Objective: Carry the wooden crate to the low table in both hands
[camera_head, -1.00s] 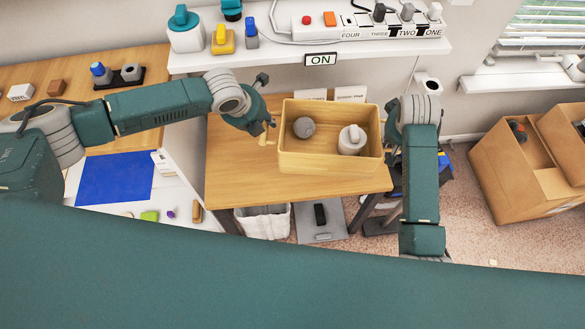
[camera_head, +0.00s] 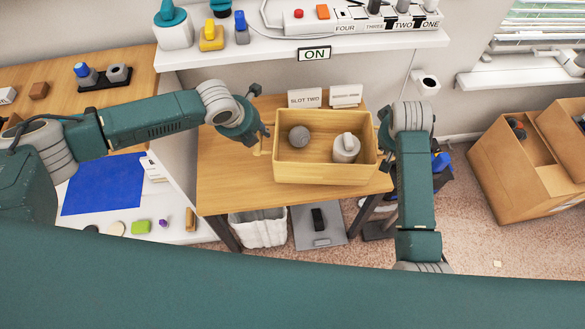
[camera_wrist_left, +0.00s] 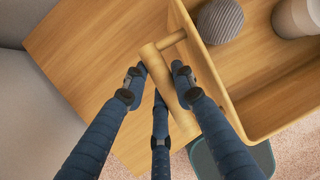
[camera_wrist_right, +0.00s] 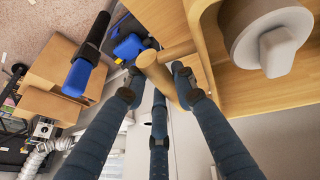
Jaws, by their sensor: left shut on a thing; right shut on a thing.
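The wooden crate (camera_head: 325,172) is level over the wooden table (camera_head: 225,175); I cannot tell whether its base touches the top. Inside it are a grey ribbed ball (camera_head: 299,137) and a pale grey container with a raised top (camera_head: 346,150). My left gripper (camera_head: 264,140) is shut on the handle at the crate's left end, and the wooden handle (camera_wrist_left: 172,90) shows between its fingers. My right gripper (camera_head: 383,130) is shut on the right-end handle (camera_wrist_right: 158,80), partly hidden by my arm in the head view.
Two label cards, one reading SLOT TWO (camera_head: 305,98), stand at the table's back edge. A white shelf (camera_head: 270,52) runs above. Cardboard boxes (camera_head: 515,170) stand on the floor at right. A white bin (camera_head: 258,228) and a grey scale-like plate (camera_head: 319,228) are below the table.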

